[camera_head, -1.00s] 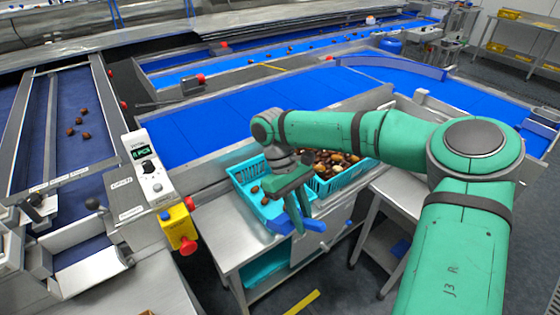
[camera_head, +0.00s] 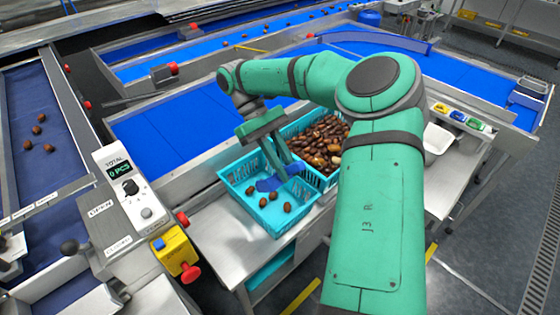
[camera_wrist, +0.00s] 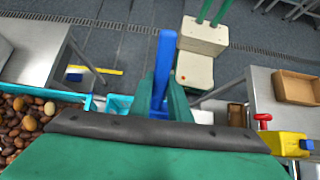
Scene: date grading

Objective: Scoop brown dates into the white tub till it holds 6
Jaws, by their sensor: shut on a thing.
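My gripper (camera_head: 276,160) is shut on a blue scoop (camera_head: 270,183). It holds the scoop low over the front teal crate (camera_head: 235,205); I cannot tell whether the scoop touches the crate or holds anything. In the wrist view the scoop's blue handle (camera_wrist: 164,70) stands between the fingers. Several brown dates (camera_head: 273,195) lie apart in the front crate. A fuller teal crate (camera_head: 325,181) behind it is heaped with brown and some paler dates (camera_head: 322,138). A white tub (camera_head: 437,138) sits on the bench at right, partly hidden by my arm.
A counter display (camera_head: 119,169) reads 0 PCS. A yellow box with a red button (camera_head: 177,252) stands left of the crates. Blue belts (camera_head: 180,130) run behind. A brown tray (camera_wrist: 297,88) shows in the wrist view.

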